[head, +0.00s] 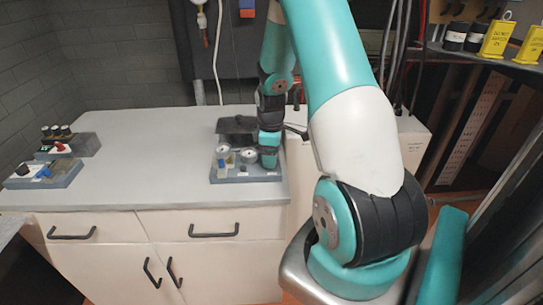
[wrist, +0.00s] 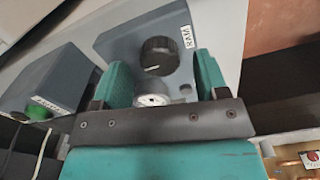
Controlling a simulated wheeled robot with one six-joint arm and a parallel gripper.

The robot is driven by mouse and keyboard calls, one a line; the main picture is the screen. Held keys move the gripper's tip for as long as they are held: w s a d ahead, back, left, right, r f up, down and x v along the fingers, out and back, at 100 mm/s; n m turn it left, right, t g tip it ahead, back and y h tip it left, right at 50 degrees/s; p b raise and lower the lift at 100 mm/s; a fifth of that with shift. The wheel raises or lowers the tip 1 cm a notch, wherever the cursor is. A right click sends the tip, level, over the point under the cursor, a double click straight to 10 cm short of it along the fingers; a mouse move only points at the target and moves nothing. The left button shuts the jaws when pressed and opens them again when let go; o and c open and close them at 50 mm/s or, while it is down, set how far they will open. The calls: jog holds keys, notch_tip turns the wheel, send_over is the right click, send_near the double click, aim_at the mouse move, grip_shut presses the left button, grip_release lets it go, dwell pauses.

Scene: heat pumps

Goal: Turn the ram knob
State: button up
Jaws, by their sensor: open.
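The ram knob (wrist: 157,52) is black and round with a white pointer line. It sits on a grey panel (wrist: 112,42) beside a white label reading RAM (wrist: 187,37) in the wrist view. My gripper (wrist: 161,63) is open, its two teal fingers apart on either side of the picture's middle with the knob showing between and beyond their tips. I cannot tell whether the fingers touch it. A round gauge (wrist: 152,100) shows between the fingers, nearer the palm. In the head view my gripper (head: 268,154) is over the right side of the panel (head: 232,178); the knob cannot be made out there.
A second grey box with a green button (wrist: 38,110) is at left in the wrist view. In the head view, control boxes (head: 45,175) stand at the counter's left. The middle of the counter (head: 140,150) is clear. Cables hang behind.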

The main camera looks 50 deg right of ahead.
jog(key=shift+f, duration=0.75)
jog(key=c, duration=0.9)
